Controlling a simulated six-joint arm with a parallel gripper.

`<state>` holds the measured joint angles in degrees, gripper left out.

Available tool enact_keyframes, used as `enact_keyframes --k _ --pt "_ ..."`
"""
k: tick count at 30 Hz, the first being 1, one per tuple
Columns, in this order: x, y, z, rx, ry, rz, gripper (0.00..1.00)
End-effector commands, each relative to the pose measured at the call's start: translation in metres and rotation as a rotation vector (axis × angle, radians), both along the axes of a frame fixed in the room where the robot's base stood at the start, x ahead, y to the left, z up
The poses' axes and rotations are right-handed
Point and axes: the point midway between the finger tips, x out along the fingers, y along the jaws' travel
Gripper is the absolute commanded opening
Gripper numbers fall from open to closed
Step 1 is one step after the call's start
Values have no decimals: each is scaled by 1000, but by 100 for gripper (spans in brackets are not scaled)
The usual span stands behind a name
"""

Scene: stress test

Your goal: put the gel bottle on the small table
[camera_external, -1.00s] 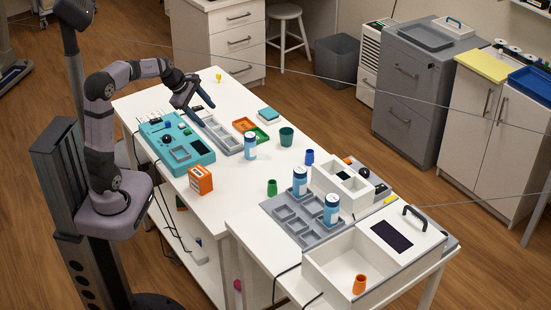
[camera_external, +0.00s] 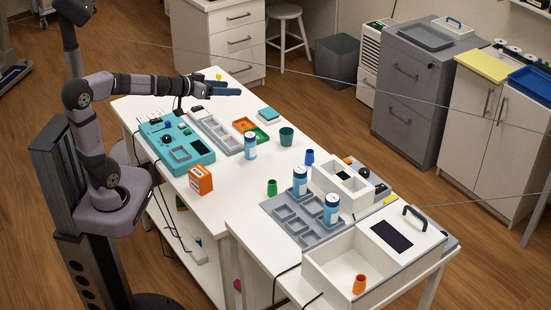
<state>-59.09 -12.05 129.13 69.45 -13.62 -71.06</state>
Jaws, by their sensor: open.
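Several like blue-and-white cylinders are in view, and I cannot tell for sure which is the gel bottle. One bottle (camera_external: 250,148) stands upright on the long white table (camera_external: 232,188), in front of the grey tray. Two more, a rear bottle (camera_external: 300,181) and a front bottle (camera_external: 331,209), stand upright in a grey compartment tray (camera_external: 269,209) on the small table (camera_external: 247,243) at the front right. My gripper (camera_external: 232,87) is open and empty, raised above the far end of the long table. Its fingers point right, well away from every bottle.
A white bin (camera_external: 330,263) and a divided white box (camera_external: 323,180) occupy the small table.

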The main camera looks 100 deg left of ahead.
Motion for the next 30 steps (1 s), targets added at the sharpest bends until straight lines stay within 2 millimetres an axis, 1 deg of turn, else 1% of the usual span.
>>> enact_keyframes --k 3,8,19,25,29,30 --pt "12 -18 -1 39 40 -96 56" --pt "25 -44 -5 82 91 -217 56" --pt "24 -42 -35 79 91 -214 56" --pt "24 -42 -60 75 91 -212 56" --pt "24 -43 -89 71 92 -211 56" --pt "24 -43 -102 65 92 -212 56"
